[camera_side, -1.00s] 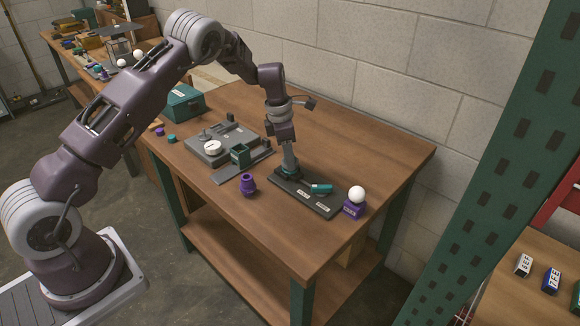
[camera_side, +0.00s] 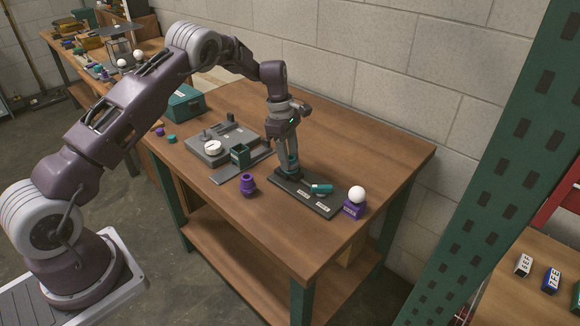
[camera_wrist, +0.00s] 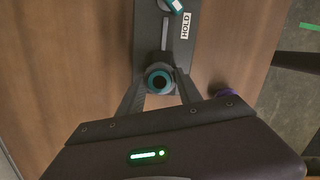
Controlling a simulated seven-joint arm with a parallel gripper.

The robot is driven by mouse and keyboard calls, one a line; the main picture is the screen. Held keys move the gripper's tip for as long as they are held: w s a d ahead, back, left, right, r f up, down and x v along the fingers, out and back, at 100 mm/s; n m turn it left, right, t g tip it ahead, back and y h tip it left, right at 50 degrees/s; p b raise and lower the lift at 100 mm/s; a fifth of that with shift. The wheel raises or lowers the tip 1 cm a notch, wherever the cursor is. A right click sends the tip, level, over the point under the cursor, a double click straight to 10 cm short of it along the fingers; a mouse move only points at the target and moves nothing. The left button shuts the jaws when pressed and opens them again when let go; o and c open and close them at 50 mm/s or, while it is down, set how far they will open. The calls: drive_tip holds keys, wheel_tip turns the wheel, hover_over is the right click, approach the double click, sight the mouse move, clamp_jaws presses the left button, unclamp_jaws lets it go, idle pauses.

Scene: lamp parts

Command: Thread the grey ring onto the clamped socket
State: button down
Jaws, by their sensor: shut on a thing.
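The teal socket (camera_wrist: 159,81) stands upright at one end of the dark base plate (camera_side: 322,206), seen from above in the wrist view with a dark hole in its middle. A dark grey ring (camera_wrist: 159,69) shows about the socket's top, between my fingertips. My gripper (camera_side: 290,168) points down over this end of the plate and is shut on the grey ring; it also shows in the wrist view (camera_wrist: 160,88). In the side view the fingers mostly hide the ring and socket. I cannot tell whether the ring is around the socket or just above it.
A teal handle (camera_side: 321,188) lies on the plate. A purple part (camera_side: 248,186) stands at left front. A grey fixture (camera_side: 222,142) and teal box (camera_side: 184,103) are further left. The table's right end is clear.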

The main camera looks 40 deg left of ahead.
drive_tip(key=shift+f, duration=0.2)
drive_tip(key=m, duration=0.5)
drive_tip(key=shift+w+g, duration=0.1)
drive_tip(key=shift+g, duration=0.3)
drive_tip(key=shift+f+m, duration=0.1)
drive_tip(key=shift+m, duration=1.3)
drive_tip(key=m+g, duration=0.1)
drive_tip(key=m, duration=0.3)
drive_tip(key=shift+m+y, duration=0.3)
drive_tip(key=shift+m, duration=0.7)
drive_tip(key=m, duration=0.4)
drive_tip(key=shift+w+d+f+g+y, duration=0.1)
drive_tip(key=shift+d+g+y, duration=0.05)
drive_tip(key=shift+g+y, duration=0.15)
drive_tip(key=m, duration=0.2)
drive_tip(key=shift+m, duration=0.4)
